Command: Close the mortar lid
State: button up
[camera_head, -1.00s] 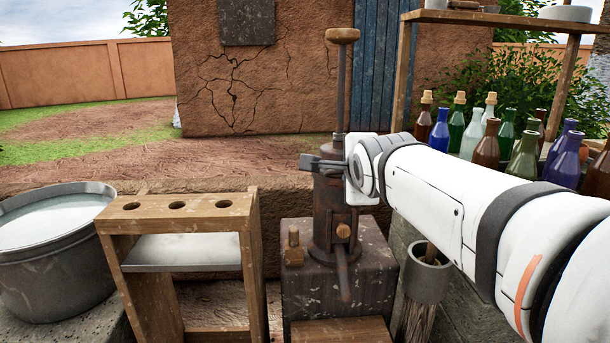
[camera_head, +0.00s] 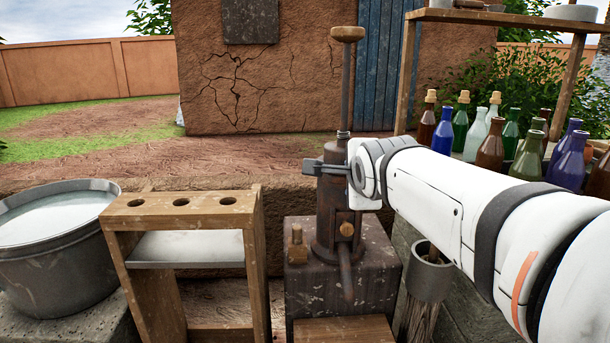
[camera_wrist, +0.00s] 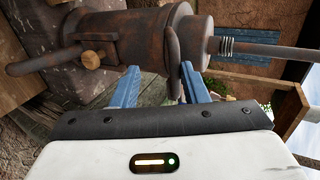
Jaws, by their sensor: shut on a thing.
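The mortar (camera_head: 328,205) is a rusty upright metal cylinder on a dark block. Its cap-like lid (camera_head: 338,152) carries a thin rod with a wooden knob on top. In the wrist view the mortar body (camera_wrist: 120,38) lies sideways and the lid (camera_wrist: 196,38) sits at its right, against the flange. My gripper (camera_head: 310,168) reaches in from the right at the height of the lid. In the wrist view its blue fingers (camera_wrist: 160,70) straddle a dark rusty flange or handle piece at the mortar's top, and are shut on it. The exact contact is partly hidden.
A wooden rack (camera_head: 185,205) with three holes stands left of the mortar, beside a metal tub (camera_head: 62,260) of pale liquid. Several bottles (camera_head: 490,150) stand at the right. A grey cup (camera_head: 430,280) with a brush-like thing is below my arm.

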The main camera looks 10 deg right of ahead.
notch_tip(320, 180, up, 10)
jog(key=p, duration=0.4)
jog(key=shift+f, duration=0.15)
